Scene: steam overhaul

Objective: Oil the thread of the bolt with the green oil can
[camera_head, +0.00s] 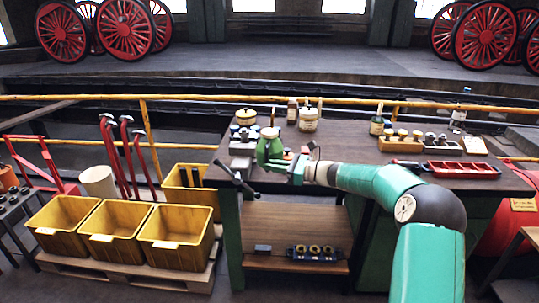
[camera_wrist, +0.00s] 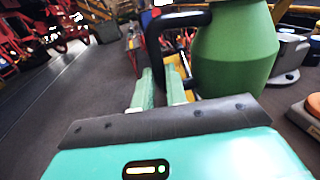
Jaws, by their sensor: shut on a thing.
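The green oil can (camera_head: 266,151) is at the left part of the workbench, held up near the bench's left end. In the wrist view the green can (camera_wrist: 236,52) fills the upper right, with its black handle (camera_wrist: 160,48) on the left side. My gripper (camera_head: 291,168) is beside the can in the head view. In the wrist view my gripper's fingers (camera_wrist: 161,88) are shut on the black handle. The can's spout and tip are not clear in either view. I cannot pick out the bolt or its thread.
The workbench (camera_head: 349,165) carries a vise (camera_head: 236,179) at its left end, jars (camera_head: 308,119) at the back and a red tray (camera_head: 462,170) at the right. Yellow bins (camera_head: 177,235) stand on a pallet at the left. The middle of the bench top is mostly free.

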